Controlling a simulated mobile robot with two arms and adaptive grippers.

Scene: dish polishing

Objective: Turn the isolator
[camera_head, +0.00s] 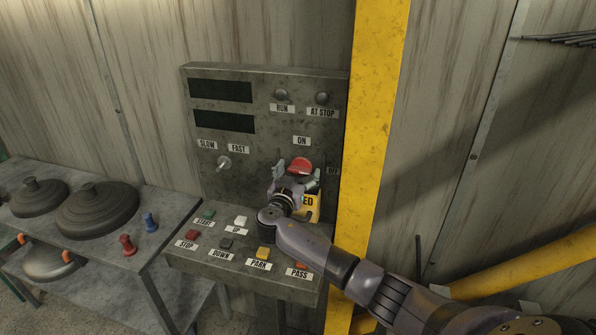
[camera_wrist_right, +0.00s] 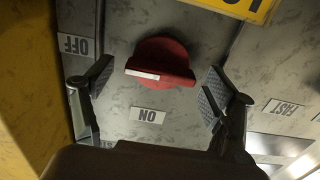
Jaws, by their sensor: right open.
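The isolator is a red round knob (camera_head: 300,165) on the upright face of the grey control panel. In the right wrist view, the knob (camera_wrist_right: 163,58) has a raised bar with a white line on the half nearer the OFF label (camera_wrist_right: 74,45). The ON label (camera_wrist_right: 148,115) sits below the knob in that view. My right gripper (camera_head: 298,174) is at the knob, with its fingers (camera_wrist_right: 157,88) spread open on either side and apart from it. My right arm hides part of the panel below. My left gripper is out of view.
A yellow sign (camera_head: 312,208) is partly hidden behind my right gripper. A yellow post (camera_head: 366,130) stands close on the right. Labelled buttons cover the sloping desk (camera_head: 215,270) below. A table at left holds dark lidded dishes (camera_head: 97,208) and red and blue pegs (camera_head: 151,222).

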